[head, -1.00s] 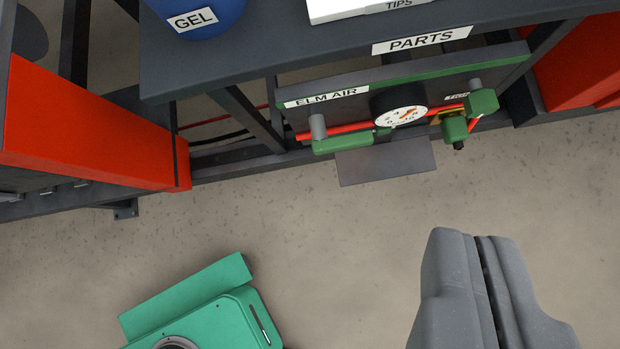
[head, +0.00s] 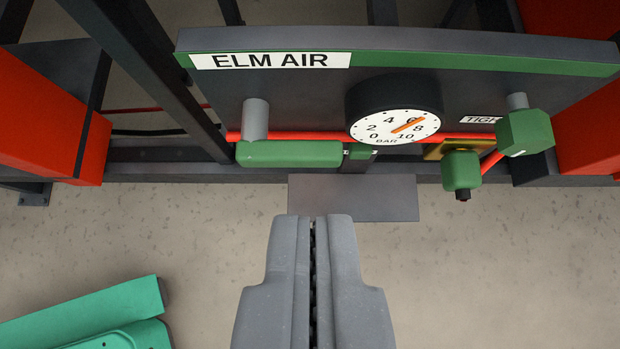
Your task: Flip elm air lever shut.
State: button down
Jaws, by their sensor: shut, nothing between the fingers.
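The ELM AIR panel (head: 290,90) is dark with a green strip and a white label (head: 270,61). Below the label, a long green lever (head: 290,154) lies horizontally, along the red pipe (head: 300,136), under a grey cylindrical stem (head: 255,119). A round gauge (head: 395,127) sits right of the lever, its orange needle between 6 and 8 bar. My gripper (head: 312,222) is shut and empty. In the picture its tips are below the lever and overlap the lower edge of a grey plate (head: 355,197); I cannot tell whether they touch it.
Right of the gauge are a green knob (head: 462,170) and a green block (head: 525,133). Red boxes stand at the left (head: 50,120) and right (head: 592,120). A teal object (head: 90,315) lies at lower left. The floor (head: 500,270) is otherwise clear.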

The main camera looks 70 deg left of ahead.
jog(key=b, duration=0.2)
send_over(311, 164)
jog(key=d, duration=0.1)
notch_tip(311, 164, down, 7)
jog(key=f, duration=0.2)
jog(key=shift+s+f, duration=0.2)
jog(key=shift+f, duration=0.1)
jog(key=shift+f+b, duration=0.3)
jog(key=shift+f, duration=0.4)
